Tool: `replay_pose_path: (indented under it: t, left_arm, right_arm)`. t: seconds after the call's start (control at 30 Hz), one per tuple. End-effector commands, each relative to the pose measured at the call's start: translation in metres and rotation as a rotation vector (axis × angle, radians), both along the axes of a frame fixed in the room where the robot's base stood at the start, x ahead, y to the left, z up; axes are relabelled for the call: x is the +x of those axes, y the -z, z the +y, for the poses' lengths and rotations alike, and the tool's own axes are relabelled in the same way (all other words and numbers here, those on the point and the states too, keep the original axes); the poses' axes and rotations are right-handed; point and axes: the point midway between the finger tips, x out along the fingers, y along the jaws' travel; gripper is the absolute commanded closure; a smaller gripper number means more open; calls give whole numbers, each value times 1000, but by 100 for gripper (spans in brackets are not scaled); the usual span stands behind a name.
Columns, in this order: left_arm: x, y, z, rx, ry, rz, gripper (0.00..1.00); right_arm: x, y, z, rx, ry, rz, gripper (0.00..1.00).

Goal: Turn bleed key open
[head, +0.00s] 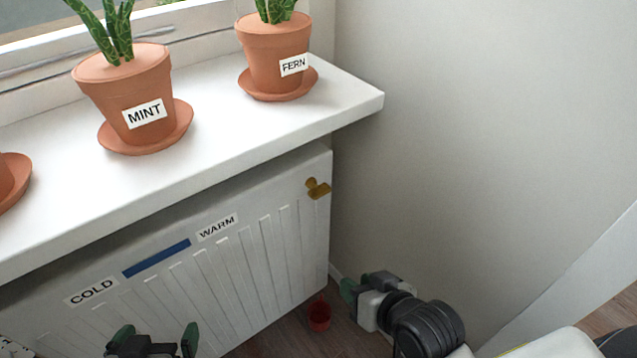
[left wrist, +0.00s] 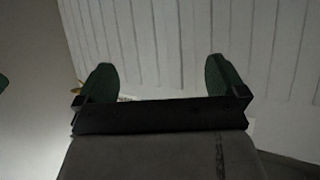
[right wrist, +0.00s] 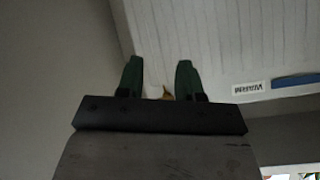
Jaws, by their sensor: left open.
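The brass bleed key (head: 318,188) sits at the upper right end of the white radiator (head: 262,262). My right gripper (head: 362,287) is lower than the key and to its right in the head view, apart from it. In the right wrist view its two green fingers (right wrist: 159,78) are apart with nothing gripped, and part of the brass key (right wrist: 167,92) shows between them. My left gripper (head: 155,337) is open and empty in front of the radiator's lower left part. In the left wrist view a small brass bit (left wrist: 77,88) shows beside the left finger.
A white sill (head: 230,128) overhangs the radiator, with a MINT pot (head: 130,95) and a FERN pot (head: 274,55). A small red cup (head: 319,315) stands on the floor below the radiator's right end. A bare wall (head: 470,130) closes off the right side.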

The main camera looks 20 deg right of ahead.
Motion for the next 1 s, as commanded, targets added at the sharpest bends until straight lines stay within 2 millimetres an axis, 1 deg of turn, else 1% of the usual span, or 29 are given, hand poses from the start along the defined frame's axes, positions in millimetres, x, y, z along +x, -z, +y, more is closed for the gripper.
replay_pose_path:
  t: [0.03,0.07,0.17,0.27,0.3,0.4,0.5,0.6,0.7,0.87,1.0]
  left_arm:
    - [-1,-6,0,2,-1,7,0]
    - [0,-9,0,0,0,-1,0]
    - [7,-22,-4,-18,6,-77,0]
    - [18,-46,-9,-50,15,-215,0]
    - [22,-56,-12,-66,19,-276,0]
    - [28,-82,-17,-102,28,-426,0]
    - [30,-103,-20,-133,36,-547,0]
    - [30,-116,-22,-154,40,-624,0]
    - [30,-123,-23,-164,42,-664,0]
    - [29,-128,-24,-176,44,-707,0]
    - [28,-136,-25,-195,48,-781,0]
  right_arm:
    - [0,-3,-1,79,29,44,64]
    - [2,-3,0,133,47,59,64]
    - [11,-9,2,332,110,71,64]
    - [27,-25,3,574,174,42,64]
    - [33,-33,2,673,197,22,64]
    - [48,-52,-2,906,245,-24,64]
    - [58,-67,-8,1093,275,-61,64]
    - [64,-77,-13,1212,292,-85,64]
    - [67,-82,-15,1270,300,-95,64]
    - [79,-83,-12,1285,300,-101,64]
    - [101,-82,-3,1284,298,-101,64]
